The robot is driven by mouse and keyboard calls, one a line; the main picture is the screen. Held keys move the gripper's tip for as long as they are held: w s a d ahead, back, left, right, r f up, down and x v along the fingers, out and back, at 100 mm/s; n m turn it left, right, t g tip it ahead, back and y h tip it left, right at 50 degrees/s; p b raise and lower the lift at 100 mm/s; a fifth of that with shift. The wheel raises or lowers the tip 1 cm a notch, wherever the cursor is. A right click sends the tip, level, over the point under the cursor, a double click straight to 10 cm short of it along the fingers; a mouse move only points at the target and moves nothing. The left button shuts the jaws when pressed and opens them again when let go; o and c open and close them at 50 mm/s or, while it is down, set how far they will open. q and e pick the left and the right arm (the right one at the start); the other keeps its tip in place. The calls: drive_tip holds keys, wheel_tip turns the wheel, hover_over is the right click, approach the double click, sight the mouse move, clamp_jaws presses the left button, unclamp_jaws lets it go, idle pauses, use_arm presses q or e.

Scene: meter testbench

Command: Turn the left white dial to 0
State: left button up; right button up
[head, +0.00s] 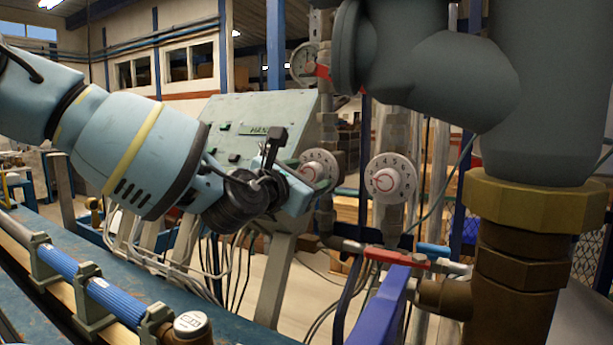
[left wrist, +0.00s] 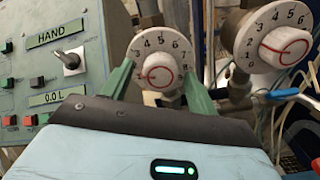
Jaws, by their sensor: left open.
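The left white dial (head: 319,168) has a round numbered face and a white knob with a red ring. It also shows in the left wrist view (left wrist: 160,47), with digits around its upper rim. A red line crosses its knob; I cannot read its setting surely. My left gripper (head: 300,176) reaches the dial from the left. In the left wrist view its green fingers (left wrist: 157,68) are open, one on each side of the knob. I cannot tell whether they touch it. The dial's lower part is partly hidden. My right gripper is not in view.
A second white dial (head: 390,178) is close on the right. A control panel (left wrist: 50,65) with a switch and buttons stands left. A large grey pipe (head: 545,90) with a brass nut (head: 535,205) fills the right. A red valve handle (head: 396,256) lies below the dials.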

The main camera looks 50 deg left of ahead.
use_arm(q)
drive_tip(key=shift+w, duration=0.2)
drive_tip(key=c, duration=1)
